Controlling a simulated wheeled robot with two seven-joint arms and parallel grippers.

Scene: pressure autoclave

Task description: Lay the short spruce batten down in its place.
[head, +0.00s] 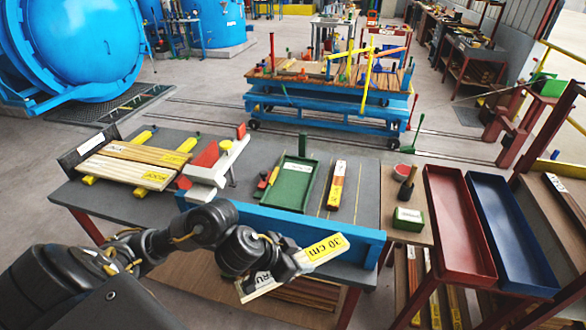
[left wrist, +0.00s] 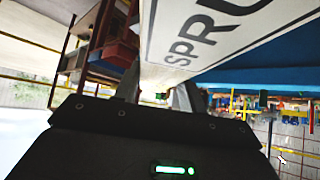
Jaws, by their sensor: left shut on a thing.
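The short spruce batten (head: 322,253) is pale wood with a yellow "30 cm" label and a white label partly reading "SPRU". My left gripper (head: 283,268) is shut on it near its middle. It is held at a slant in front of the workbench's blue front rail (head: 290,222), apart from the bench top. In the left wrist view the batten (left wrist: 215,30) fills the top, with its label large, between the fingers (left wrist: 158,90). The gripper covers part of the batten. My right gripper is not in view.
The grey bench top (head: 255,200) carries labelled battens (head: 130,160) on yellow supports, a red-and-white clamp or stop (head: 215,165), a green tray (head: 292,182) and another labelled batten (head: 336,185) between yellow lines. Red (head: 458,225) and blue (head: 510,235) trays stand at right.

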